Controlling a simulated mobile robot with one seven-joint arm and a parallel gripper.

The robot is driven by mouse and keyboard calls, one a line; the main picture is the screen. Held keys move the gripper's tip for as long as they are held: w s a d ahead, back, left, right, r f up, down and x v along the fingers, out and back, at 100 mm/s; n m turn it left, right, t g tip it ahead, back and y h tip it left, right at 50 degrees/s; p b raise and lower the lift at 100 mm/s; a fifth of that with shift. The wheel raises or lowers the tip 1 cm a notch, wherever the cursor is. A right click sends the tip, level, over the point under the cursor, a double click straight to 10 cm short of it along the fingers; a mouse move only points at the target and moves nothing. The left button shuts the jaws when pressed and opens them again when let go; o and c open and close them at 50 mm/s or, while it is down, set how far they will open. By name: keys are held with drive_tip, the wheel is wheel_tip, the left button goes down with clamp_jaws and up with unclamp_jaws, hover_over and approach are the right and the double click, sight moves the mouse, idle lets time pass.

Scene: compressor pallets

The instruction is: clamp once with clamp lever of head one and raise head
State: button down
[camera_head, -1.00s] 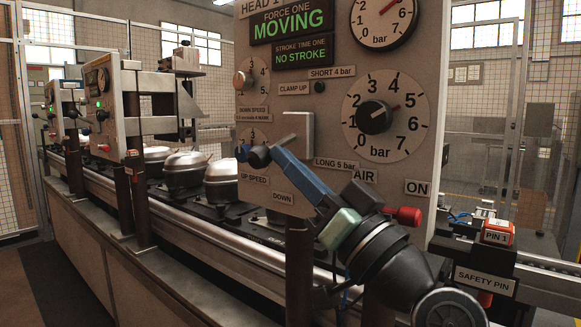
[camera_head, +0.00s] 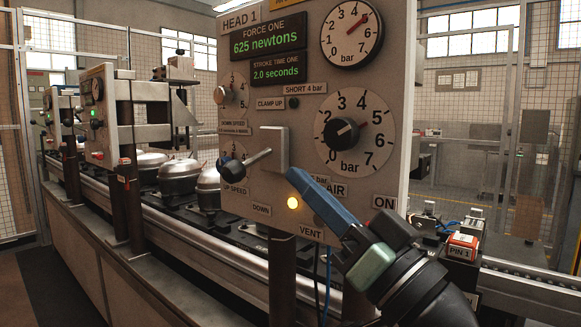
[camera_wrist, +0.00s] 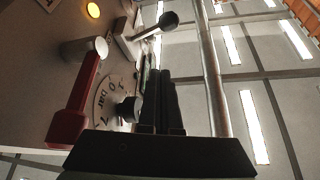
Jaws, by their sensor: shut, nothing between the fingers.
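The clamp lever (camera_head: 260,158) sticks out from a pale plate (camera_head: 274,140) on the head one panel (camera_head: 290,110). Its dark ball (camera_head: 234,171) points left and slightly down, between the CLAMP UP and DOWN labels. My gripper (camera_head: 293,174) is shut and empty, its blue fingertips to the right of the ball and just below the plate. In the wrist view, the dark fingers (camera_wrist: 162,85) are together, and the lever's ball (camera_wrist: 168,20) stands beyond their tips, apart from them. The force display (camera_head: 268,42) reads 625 newtons; the stroke time display (camera_head: 277,70) reads 2.0 seconds.
A yellow lamp (camera_head: 293,203) glows below the lever. A red handle (camera_wrist: 72,125) shows beside my fingers in the wrist view. The orange PIN 1 block (camera_head: 463,241) stands right of the panel. Compressors (camera_head: 181,175) line the conveyor at left.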

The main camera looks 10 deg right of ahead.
drive_tip(key=v, duration=0.4)
drive_tip(key=shift+s+d+f, duration=0.15)
drive_tip(key=shift+s, duration=0.2)
drive_tip(key=a+r+m+t+h, duration=0.1)
drive_tip(key=a+r+t+h, duration=0.2)
drive_tip(key=a+h, duration=0.3)
drive_tip(key=s+a+r+m+t+h, duration=0.25)
drive_tip(key=s+r+t+h, duration=0.25)
drive_tip(key=s+r+h, duration=0.3)
wheel_tip(320, 180, up, 30)
drive_tip(key=s+p, duration=0.1)
drive_tip(key=p, duration=2.9)
drive_tip(key=shift+r, duration=0.2)
drive_tip(key=shift+f, duration=0.1)
